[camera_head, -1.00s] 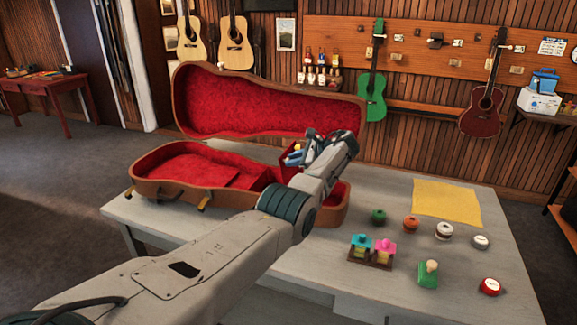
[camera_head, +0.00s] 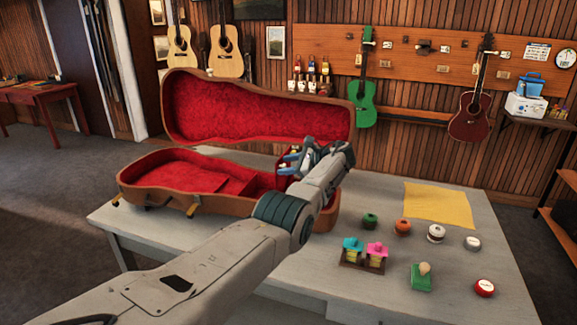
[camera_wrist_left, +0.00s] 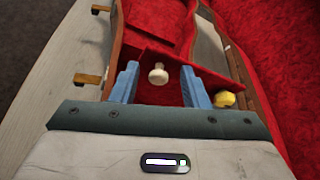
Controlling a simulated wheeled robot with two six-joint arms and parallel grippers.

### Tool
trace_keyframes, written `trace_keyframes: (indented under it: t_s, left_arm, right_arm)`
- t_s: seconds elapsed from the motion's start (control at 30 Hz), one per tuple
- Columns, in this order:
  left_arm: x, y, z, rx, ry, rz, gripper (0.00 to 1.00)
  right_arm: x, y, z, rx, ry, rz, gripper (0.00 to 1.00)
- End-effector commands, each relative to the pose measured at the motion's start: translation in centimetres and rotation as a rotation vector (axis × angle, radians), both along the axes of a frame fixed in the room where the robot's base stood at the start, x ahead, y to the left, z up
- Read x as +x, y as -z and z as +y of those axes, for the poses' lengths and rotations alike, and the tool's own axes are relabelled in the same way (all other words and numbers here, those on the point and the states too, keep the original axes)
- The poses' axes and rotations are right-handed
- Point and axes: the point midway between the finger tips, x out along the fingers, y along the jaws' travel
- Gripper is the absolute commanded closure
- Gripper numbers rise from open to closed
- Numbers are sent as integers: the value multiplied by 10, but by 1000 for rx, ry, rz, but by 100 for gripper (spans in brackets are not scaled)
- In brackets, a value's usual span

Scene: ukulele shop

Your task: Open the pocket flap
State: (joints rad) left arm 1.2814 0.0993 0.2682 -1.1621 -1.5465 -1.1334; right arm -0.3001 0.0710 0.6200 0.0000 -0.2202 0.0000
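An open brown instrument case (camera_head: 205,198) with red lining stands on the table. A red compartment shows inside it, and its red panel with a pale round knob (camera_wrist_left: 158,73) looks like the pocket flap (camera_wrist_left: 160,92); it appears shut. My left gripper (camera_wrist_left: 160,69) is open, its two blue fingers on either side of the knob with gaps visible. In the head view the left gripper (camera_head: 287,162) is over the right part of the case, and my arm hides part of that compartment. A yellow object (camera_wrist_left: 224,99) lies right of the fingers. My right gripper is not in view.
The raised case lid (camera_head: 255,110) stands behind the gripper. On the right of the table (camera_head: 330,285) are a yellow cloth (camera_head: 438,204), a green block with a knob (camera_head: 421,277), a small rack with two coloured pieces (camera_head: 362,258) and several round tins.

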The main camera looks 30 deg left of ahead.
Motion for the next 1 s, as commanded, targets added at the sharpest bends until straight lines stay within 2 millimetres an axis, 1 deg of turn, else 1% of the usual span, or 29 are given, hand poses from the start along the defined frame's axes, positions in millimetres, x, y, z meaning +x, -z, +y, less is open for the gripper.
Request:
trace_keyframes:
  t_s: [0.17, 0.27, 0.37, 0.7, 0.83, 1.0]
  left_arm:
    - [0, 0, 0, -1, 0, 0, 59]
    - [1, -1, -4, -1, 2, -1, 59]
    - [2, -4, -16, -1, 2, -1, 59]
    - [7, -28, -77, -1, 2, -2, 59]
    - [8, -34, -92, -2, 1, 0, 59]
    - [8, -39, -99, -1, 0, 0, 59]
  right_arm:
    - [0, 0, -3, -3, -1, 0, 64]
    - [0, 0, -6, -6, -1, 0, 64]
    - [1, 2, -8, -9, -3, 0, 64]
    - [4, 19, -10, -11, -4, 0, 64]
    - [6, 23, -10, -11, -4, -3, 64]
    - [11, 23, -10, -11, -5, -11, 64]
